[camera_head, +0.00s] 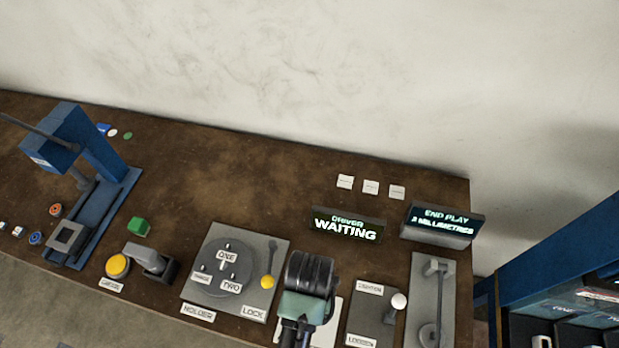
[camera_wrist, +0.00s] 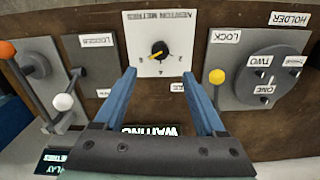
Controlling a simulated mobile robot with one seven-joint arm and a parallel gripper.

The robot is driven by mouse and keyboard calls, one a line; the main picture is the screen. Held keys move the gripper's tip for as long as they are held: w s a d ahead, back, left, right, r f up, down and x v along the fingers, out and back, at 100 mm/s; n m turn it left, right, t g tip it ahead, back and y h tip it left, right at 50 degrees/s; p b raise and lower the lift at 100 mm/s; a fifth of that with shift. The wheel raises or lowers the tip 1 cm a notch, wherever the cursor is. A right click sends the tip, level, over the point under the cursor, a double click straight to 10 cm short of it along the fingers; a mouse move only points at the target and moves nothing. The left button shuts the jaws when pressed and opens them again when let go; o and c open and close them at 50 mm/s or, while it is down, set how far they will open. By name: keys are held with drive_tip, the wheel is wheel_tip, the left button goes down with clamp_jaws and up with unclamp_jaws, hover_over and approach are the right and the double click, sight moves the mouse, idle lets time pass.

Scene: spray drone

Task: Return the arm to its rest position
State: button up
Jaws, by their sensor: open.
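My gripper (camera_head: 294,333) hangs over the front edge of the bench at lower centre in the head view, in front of a white plate that it mostly hides. In the wrist view my gripper (camera_wrist: 159,79) has its two blue fingers spread wide with nothing between them. Beyond the fingertips is a white dial panel (camera_wrist: 145,27) labelled "NEWTON METRES", with a yellow pointer on a black hub. I cannot tell whether the fingers touch the panel.
The holder plate (camera_head: 218,311) with a yellow-knobbed lever (camera_head: 268,281) stands left of my gripper. A white-knobbed lever (camera_head: 398,301) stands right. A "WAITING" display (camera_head: 345,230) is behind. A blue press (camera_head: 110,190) is far left, a blue shelf (camera_head: 560,240) right.

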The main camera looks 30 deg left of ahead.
drive_tip(key=shift+r, duration=1)
